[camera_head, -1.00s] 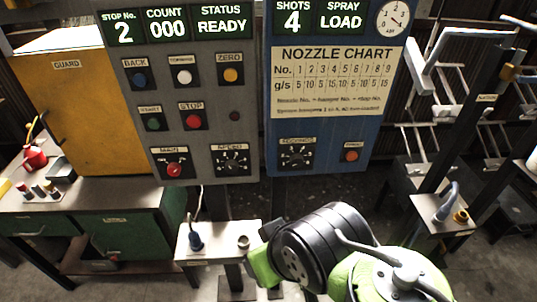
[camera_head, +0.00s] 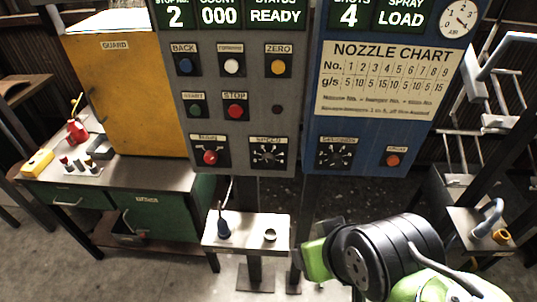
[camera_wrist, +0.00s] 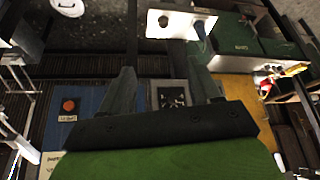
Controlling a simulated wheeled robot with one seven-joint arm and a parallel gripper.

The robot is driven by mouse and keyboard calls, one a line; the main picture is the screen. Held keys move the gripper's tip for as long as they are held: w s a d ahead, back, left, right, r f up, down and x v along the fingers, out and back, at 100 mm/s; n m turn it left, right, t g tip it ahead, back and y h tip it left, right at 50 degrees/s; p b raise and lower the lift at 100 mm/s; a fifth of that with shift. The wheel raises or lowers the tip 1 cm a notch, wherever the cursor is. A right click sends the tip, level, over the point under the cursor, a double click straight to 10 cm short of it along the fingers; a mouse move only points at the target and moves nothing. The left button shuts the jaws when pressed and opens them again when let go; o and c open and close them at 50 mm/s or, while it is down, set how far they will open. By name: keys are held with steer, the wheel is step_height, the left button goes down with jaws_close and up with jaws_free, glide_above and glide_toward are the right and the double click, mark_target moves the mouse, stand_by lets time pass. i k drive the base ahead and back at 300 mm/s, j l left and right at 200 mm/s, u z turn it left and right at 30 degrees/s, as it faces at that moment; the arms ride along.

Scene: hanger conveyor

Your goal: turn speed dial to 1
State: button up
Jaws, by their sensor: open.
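The speed dial (camera_head: 269,153) is a black round knob on a marked plate, low on the grey control panel. Its setting is too small to read. My gripper (camera_head: 315,250) is at the lower right of the dial in the head view, in front of the panels and apart from them. In the wrist view my gripper (camera_wrist: 163,67) is open and empty, its two fingers spread. A dial plate, which appears to be the speed dial (camera_wrist: 172,97), shows between the fingers, beyond them.
The similar nozzle dial (camera_head: 335,153) sits to the right on the blue panel, with an orange button (camera_head: 393,160) beside it. The red main knob (camera_head: 210,157) is left of the speed dial. A small white stand (camera_head: 246,235) is below the panels, left of my gripper.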

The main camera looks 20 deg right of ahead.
mark_target(267, 159)
steer(key=k+j+u, duration=0.2)
steer(key=j, duration=0.15)
steer(key=k+j+u, duration=0.1)
steer(key=j+u, duration=0.15)
steer(key=k+j+u, duration=0.2)
steer(key=j, duration=0.3)
steer(key=j+u, duration=0.25)
steer(key=i+l, duration=0.2)
steer(key=i+l+u, duration=0.1)
steer(key=l, duration=0.3)
steer(key=i, duration=0.1)
